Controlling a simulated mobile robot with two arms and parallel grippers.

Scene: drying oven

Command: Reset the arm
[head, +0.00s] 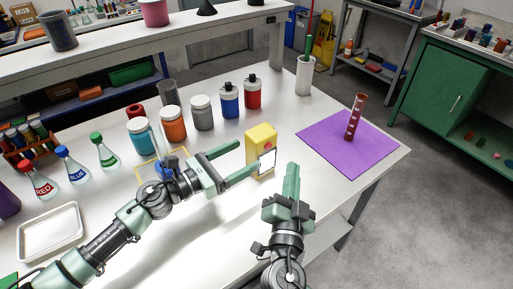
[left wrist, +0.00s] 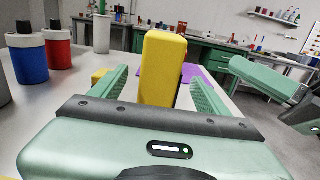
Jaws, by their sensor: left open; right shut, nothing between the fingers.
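My left gripper (head: 232,169) is open, with its fingers pointing toward a yellow box (head: 262,141) on the white table. In the left wrist view the yellow box (left wrist: 161,68) shows between and beyond the two open fingers; I cannot tell whether they touch it. My right gripper (head: 291,178) is shut and empty, to the right of the yellow box near the table's front edge. Part of it shows at the right of the left wrist view (left wrist: 268,80).
A brown-red cylinder (head: 355,117) stands on a purple mat (head: 322,146) at the right. Several jars and bottles (head: 202,112) stand behind the left arm, with flasks (head: 103,152) and a white tray (head: 50,234) at left. A white holder (head: 304,76) stands at the back.

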